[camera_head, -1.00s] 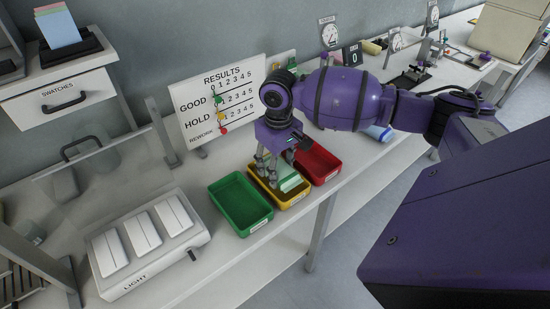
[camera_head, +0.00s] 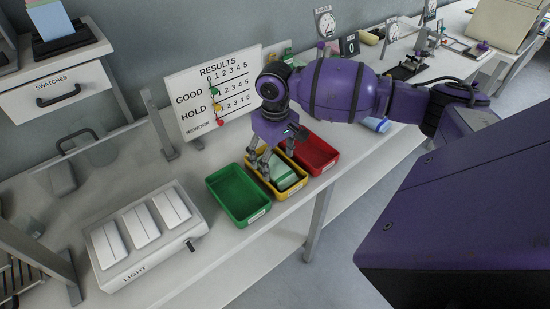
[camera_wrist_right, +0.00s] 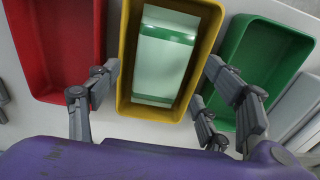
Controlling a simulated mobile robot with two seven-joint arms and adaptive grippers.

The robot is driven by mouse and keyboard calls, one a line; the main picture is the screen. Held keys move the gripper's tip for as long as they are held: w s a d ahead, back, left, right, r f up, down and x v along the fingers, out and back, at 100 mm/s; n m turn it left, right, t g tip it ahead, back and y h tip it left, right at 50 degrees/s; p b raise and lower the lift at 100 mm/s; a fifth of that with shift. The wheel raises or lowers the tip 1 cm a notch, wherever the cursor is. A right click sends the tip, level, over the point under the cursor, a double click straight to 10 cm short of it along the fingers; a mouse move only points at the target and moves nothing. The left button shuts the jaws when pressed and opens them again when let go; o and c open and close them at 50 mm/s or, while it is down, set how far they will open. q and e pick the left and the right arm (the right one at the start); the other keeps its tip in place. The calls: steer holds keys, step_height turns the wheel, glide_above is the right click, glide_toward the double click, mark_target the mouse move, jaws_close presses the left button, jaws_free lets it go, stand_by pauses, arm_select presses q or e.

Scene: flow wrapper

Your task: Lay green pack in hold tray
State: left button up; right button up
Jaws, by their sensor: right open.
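The green pack (camera_head: 284,178) lies in the yellow tray (camera_head: 302,184), which is the middle one of three trays. In the right wrist view the pack (camera_wrist_right: 160,62), pale green with darker green bands, lies flat inside the yellow tray (camera_wrist_right: 124,62). My right gripper (camera_head: 264,168) is just above the yellow tray with its fingers spread. In the right wrist view the right gripper (camera_wrist_right: 160,90) is open, its fingers on both sides of the tray and apart from the pack. My left gripper is not in view.
A green tray (camera_head: 239,194) stands left of the yellow one and a red tray (camera_head: 317,154) right of it. A light box (camera_head: 146,235) stands at the left. A results board (camera_head: 220,90) stands behind the trays.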

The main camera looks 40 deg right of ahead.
step_height(320, 180, up, 12)
stand_by(0.4)
steer(key=shift+f, duration=0.15)
